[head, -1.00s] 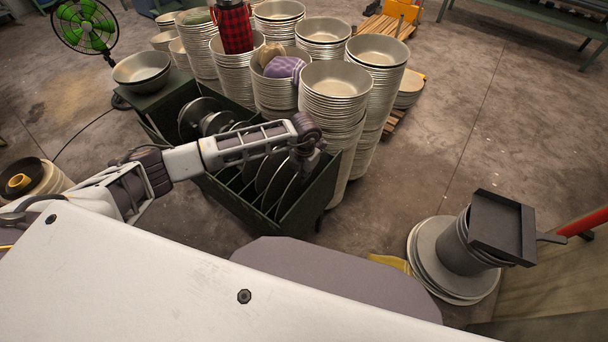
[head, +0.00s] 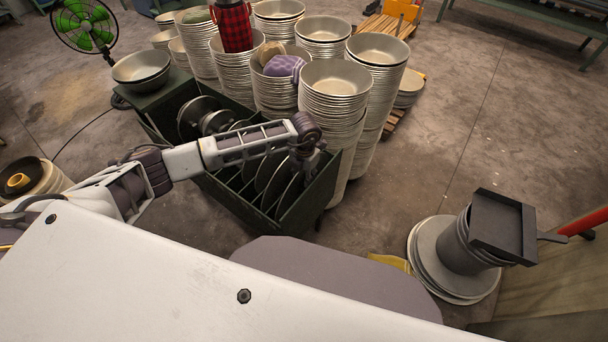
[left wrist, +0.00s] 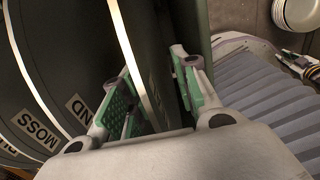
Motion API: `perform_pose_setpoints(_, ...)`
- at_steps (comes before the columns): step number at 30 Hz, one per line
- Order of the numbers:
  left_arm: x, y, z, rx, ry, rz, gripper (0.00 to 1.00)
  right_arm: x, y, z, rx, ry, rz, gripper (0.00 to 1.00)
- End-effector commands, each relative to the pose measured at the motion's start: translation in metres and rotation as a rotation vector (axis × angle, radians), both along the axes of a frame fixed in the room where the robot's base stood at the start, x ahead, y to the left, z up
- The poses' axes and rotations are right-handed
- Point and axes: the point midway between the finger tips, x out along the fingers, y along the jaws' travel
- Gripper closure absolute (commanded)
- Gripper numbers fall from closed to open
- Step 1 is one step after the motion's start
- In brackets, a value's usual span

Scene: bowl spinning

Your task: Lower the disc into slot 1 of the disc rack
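The dark green disc rack (head: 240,203) stands on the floor in the head view, with several dark discs upright in its slots. My left gripper (head: 308,160) is at the rack's right end, low over its opening. In the left wrist view the left gripper (left wrist: 155,95) has its two green-padded fingers apart. A dark disc with a bright rim (left wrist: 140,62) stands on edge between them, with a visible gap toward the right finger. The disc's lower part is hidden by the gripper. I cannot tell the slot number.
Tall stacks of metal bowls (head: 335,120) stand close behind the rack. A bowl (head: 141,68) sits at its far left end. Labels, one reading MOSS (left wrist: 38,130), show at the left in the wrist view.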

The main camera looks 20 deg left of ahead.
Motion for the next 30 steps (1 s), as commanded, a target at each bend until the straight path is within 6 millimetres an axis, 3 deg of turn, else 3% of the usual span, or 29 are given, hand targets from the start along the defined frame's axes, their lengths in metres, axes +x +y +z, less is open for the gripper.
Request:
perform_pose_setpoints(14,0.0,0.0,0.009,0.0,-0.001,0.0,0.7,0.0,-0.002,0.0,-0.002,0.0,0.001,0.8)
perform_pose_setpoints(30,0.001,-0.001,0.082,0.001,-0.001,-0.001,0.7,0.0,0.0,0.0,0.0,0.0,0.0,0.8)
